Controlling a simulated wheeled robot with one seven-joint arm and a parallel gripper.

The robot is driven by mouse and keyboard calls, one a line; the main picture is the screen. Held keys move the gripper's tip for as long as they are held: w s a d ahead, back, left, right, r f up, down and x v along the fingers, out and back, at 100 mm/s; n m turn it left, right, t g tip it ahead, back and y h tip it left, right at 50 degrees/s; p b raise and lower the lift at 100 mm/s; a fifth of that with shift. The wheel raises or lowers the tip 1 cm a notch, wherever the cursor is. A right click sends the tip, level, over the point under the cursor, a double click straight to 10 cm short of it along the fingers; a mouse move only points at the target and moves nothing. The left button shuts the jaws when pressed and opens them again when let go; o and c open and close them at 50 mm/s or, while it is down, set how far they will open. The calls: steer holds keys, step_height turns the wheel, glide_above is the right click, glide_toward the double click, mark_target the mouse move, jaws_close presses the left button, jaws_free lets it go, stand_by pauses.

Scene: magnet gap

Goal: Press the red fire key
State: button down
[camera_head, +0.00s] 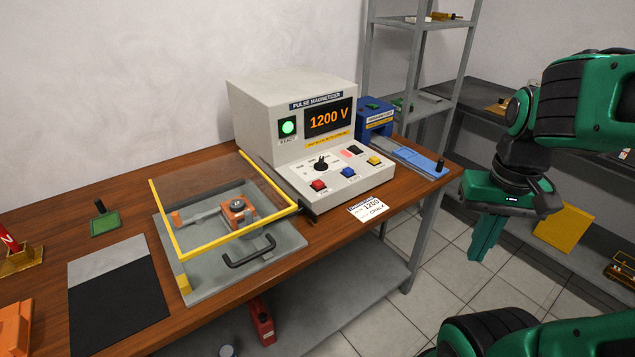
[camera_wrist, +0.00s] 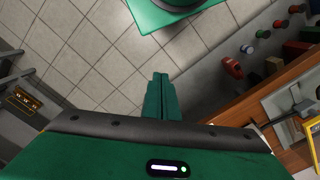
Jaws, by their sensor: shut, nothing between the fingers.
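The cream pulse magnetizer (camera_head: 290,110) stands on the wooden bench, with a lit green lamp (camera_head: 288,127) and an orange display (camera_head: 330,118) reading 1200 V. On its sloped front panel a red key (camera_head: 318,185) is leftmost, beside a blue key (camera_head: 348,172) and a yellow key (camera_head: 374,160). The small labels are unreadable. My gripper (camera_head: 478,250) is shut and empty, pointing down over the floor to the right of the bench, well apart from the keys. Its closed fingers (camera_wrist: 160,82) also show in the wrist view, where the red key is not visible.
A clear, yellow-edged cover (camera_head: 222,200) spans a fixture with an orange block (camera_head: 238,212) left of the panel. A black knob (camera_head: 321,164) rises behind the keys. A white card (camera_head: 367,209) lies in front. A blue device (camera_head: 374,117) stands right. Floor separates gripper and bench.

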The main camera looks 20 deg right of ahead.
steer(key=w+r+n+t+h, duration=0.1)
steer(key=w+n+t+h, duration=0.15)
steer(key=w, duration=1.25)
step_height(320, 180, up, 4)
steer(key=f+n+t+h, duration=0.1)
steer(key=n+t+h, duration=0.1)
steer(key=n+t, duration=0.45)
glide_above(317, 185)
steer(key=g, duration=0.1)
steer(key=shift+w+r, duration=0.1)
steer(key=shift+r, duration=0.15)
steer(key=shift+f, duration=0.1)
steer(key=shift+f, duration=4.3)
